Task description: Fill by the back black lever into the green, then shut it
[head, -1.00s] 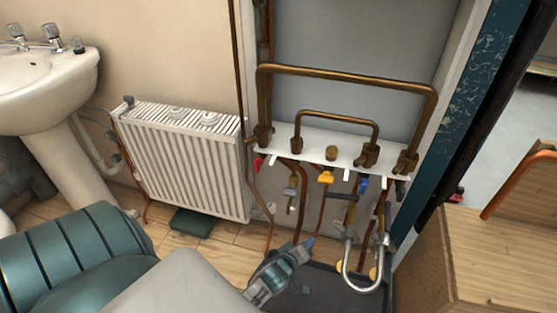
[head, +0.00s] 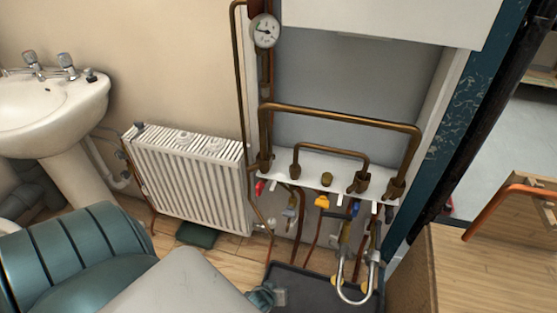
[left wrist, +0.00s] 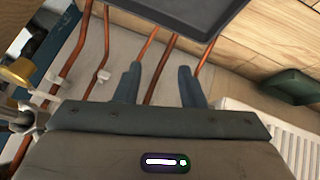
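The round pressure gauge (head: 265,31) is on the pipe at the upper left of the recess; its green zone and needle are too small to read. The silver filling hose (head: 352,297) hangs in a U below the white shelf, with dark handles above its ends; I cannot tell how the back black lever is turned. My left gripper (head: 266,297) is at the bottom edge, left of and apart from the hose. In the left wrist view its two fingers (left wrist: 158,84) are apart with nothing gripped between them. My right gripper is not in view.
Copper pipes (left wrist: 151,78) run close behind the left fingers. A white radiator (head: 190,180) stands to the left, with a green box (head: 197,235) below it. A dark tray (head: 315,285) lies under the hose. A wooden bench (head: 490,275) is at the right.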

